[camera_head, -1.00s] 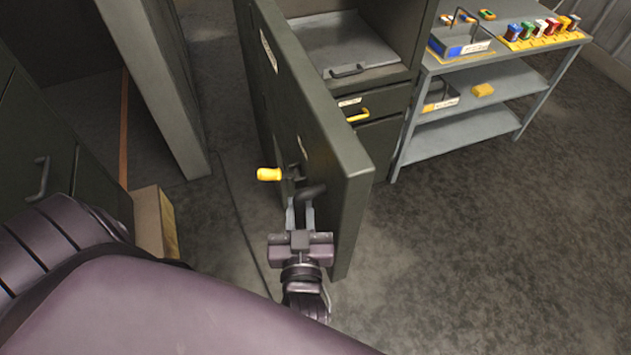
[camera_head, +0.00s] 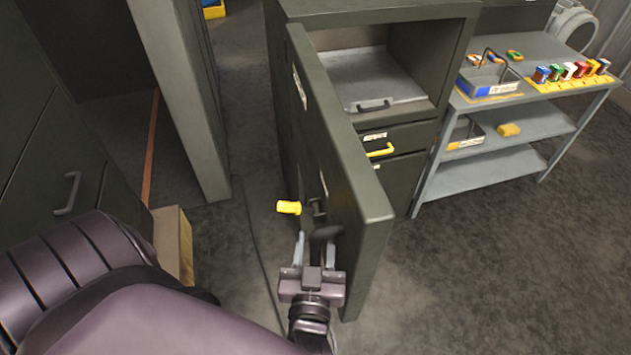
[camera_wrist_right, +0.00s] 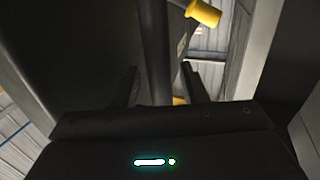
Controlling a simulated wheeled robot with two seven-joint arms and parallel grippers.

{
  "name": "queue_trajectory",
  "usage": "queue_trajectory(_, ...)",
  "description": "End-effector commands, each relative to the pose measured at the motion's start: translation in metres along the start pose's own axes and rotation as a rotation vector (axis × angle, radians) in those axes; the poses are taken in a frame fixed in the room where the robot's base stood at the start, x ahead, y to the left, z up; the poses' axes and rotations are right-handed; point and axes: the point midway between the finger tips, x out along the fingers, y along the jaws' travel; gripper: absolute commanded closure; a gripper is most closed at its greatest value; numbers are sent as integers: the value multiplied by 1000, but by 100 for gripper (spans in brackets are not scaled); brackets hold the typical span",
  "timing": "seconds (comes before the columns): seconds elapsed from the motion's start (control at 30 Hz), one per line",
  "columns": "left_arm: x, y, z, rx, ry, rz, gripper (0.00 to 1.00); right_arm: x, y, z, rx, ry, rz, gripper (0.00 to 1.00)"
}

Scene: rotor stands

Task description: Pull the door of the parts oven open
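The parts oven's thick dark grey door (camera_head: 345,165) stands swung wide of the cabinet, with the chamber (camera_head: 375,80) exposed behind it. A dark bar handle (camera_head: 326,232) is on the door's face near its free edge, beside a yellow-ended lever (camera_head: 289,208). My right gripper (camera_head: 315,248) is at the handle with its fingers spread. In the right wrist view, the dark handle bar (camera_wrist_right: 155,55) runs between the two fingers, with a gap at the right finger. The yellow lever end (camera_wrist_right: 203,13) shows above. My left gripper is out of view.
A drawer with a yellow handle (camera_head: 381,151) is below the chamber. A grey shelf cart (camera_head: 490,176) with small parts stands at the right. Another grey panel (camera_head: 185,110) and a cardboard box (camera_head: 172,245) are at the left. The floor right of the door is clear.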

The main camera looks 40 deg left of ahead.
Motion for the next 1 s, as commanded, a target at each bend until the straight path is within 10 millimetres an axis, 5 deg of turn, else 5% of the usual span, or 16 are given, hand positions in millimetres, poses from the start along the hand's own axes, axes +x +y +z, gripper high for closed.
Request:
queue_trajectory(0.17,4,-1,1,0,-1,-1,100,-10,-1,4,-1,-4,-2,61)
queue_trajectory(0.6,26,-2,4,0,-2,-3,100,-73,0,2,0,-2,0,61)
queue_trajectory(0.9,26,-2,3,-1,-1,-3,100,-77,0,0,-1,-1,0,61)
queue_trajectory(1.0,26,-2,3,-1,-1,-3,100,-77,0,0,-1,-1,0,72)
